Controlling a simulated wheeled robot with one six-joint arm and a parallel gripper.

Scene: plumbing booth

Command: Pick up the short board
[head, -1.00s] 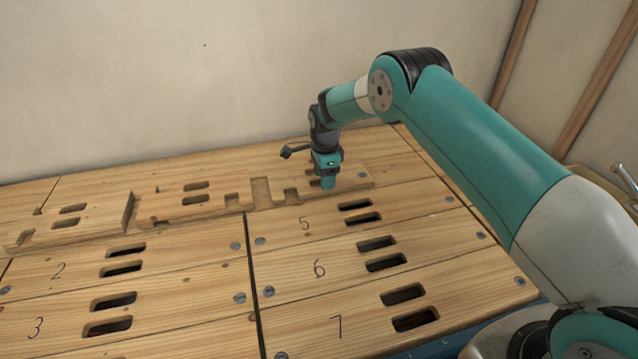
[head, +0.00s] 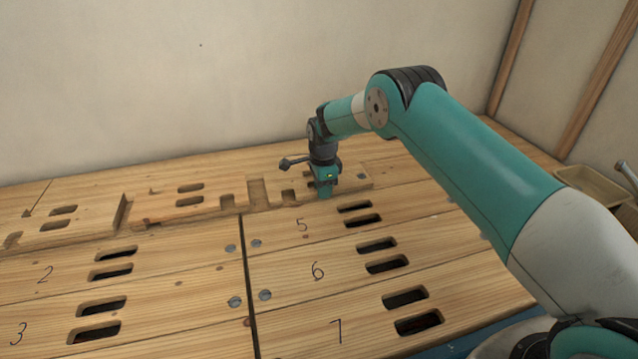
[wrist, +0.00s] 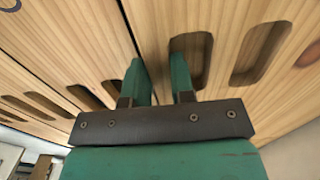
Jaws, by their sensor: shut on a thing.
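In the head view, a notched wooden board (head: 352,183), which looks like the short board, lies at the back right of the planked top. My gripper (head: 323,194) points down at its front edge and hides part of it. In the wrist view my gripper (wrist: 160,80) has its two green fingers a little apart, with a strip of board wood between them. The right finger is at a slot in the board and the left finger is on the other side of the strip. The jaws are shut on the board, which appears to lie flat on the planks.
More notched boards (head: 190,200) lie along the back, left of my gripper. Numbered planks, such as plank 6 (head: 335,262), have pairs of slots and fill the front. A plain wall (head: 190,90) stands behind. A tan tray (head: 592,185) is at the right.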

